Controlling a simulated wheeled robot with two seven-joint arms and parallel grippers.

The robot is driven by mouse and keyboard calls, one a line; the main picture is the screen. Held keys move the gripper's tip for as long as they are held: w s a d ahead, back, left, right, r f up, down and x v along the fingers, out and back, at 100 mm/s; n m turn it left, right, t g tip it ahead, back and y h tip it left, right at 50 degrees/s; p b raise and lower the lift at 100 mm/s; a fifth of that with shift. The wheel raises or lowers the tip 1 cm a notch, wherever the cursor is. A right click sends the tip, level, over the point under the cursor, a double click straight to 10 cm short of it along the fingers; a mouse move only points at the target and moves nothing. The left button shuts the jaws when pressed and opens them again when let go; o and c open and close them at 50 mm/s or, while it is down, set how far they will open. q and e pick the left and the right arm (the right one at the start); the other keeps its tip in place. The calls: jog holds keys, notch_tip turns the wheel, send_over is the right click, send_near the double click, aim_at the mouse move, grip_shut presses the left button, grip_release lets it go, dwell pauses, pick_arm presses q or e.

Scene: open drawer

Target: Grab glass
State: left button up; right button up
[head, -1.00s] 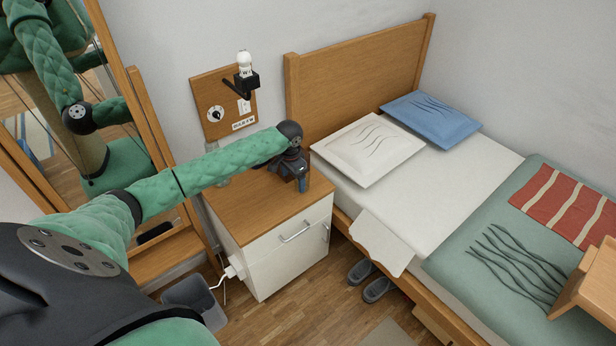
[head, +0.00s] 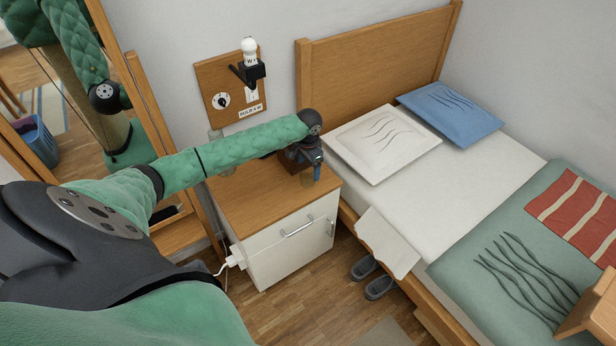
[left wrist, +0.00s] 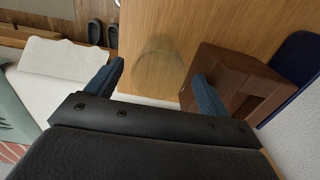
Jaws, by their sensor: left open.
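A clear glass (left wrist: 160,60) stands on the wooden top of the bedside cabinet (head: 250,205). In the left wrist view it shows faintly between and just beyond the two blue fingers of my left gripper (left wrist: 157,78). The gripper is open, with nothing held in it. In the head view the left gripper (head: 316,170) is low over the right part of the cabinet top; I cannot clearly make out the glass there. My right gripper is not in view.
A brown wooden box (left wrist: 235,78) is close beside the right finger in the wrist view. A transparent vessel (head: 216,140) stands partly behind my left arm. The bed with a white pillow (head: 382,143) is to the right, a mirror (head: 70,80) to the left.

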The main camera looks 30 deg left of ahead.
pick_arm(q)
jog(key=shift+s+f+p, duration=0.2)
jog(key=shift+f+p, duration=0.25)
jog(key=shift+f, duration=1.9)
jog(key=c, duration=1)
jog(key=shift+r, duration=0.1)
jog(key=shift+c, duration=0.8)
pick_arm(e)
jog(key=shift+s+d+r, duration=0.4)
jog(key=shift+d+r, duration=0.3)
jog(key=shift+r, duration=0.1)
pick_arm(q)
jog(key=shift+r, duration=0.1)
